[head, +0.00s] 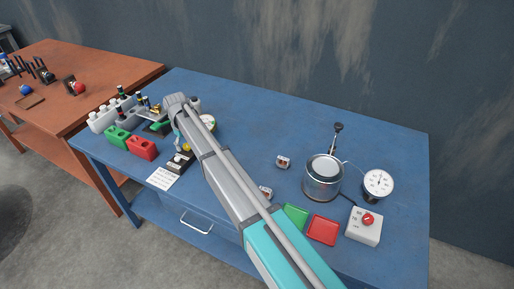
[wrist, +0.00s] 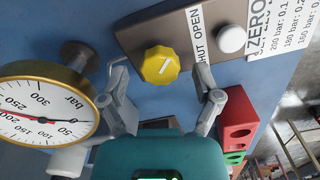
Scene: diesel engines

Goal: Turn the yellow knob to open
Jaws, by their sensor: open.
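The yellow knob (wrist: 160,66) sits on a dark panel (wrist: 135,32) in the wrist view. It has a white pointer line, and a white label (wrist: 201,38) beside it reads "SHUT" and "OPEN", the first word partly cut. My gripper (wrist: 160,84) is open, with one finger on each side of the knob and visible gaps to both. The knob shows small in the head view (head: 187,147), next to my arm, which hides most of the gripper there.
A brass-rimmed gauge (wrist: 45,103) stands close beside my left finger. A white button (wrist: 231,39) is on the same panel. A red block (wrist: 238,115) and a green block (head: 117,137) lie near. The blue table's (head: 255,110) back middle is clear.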

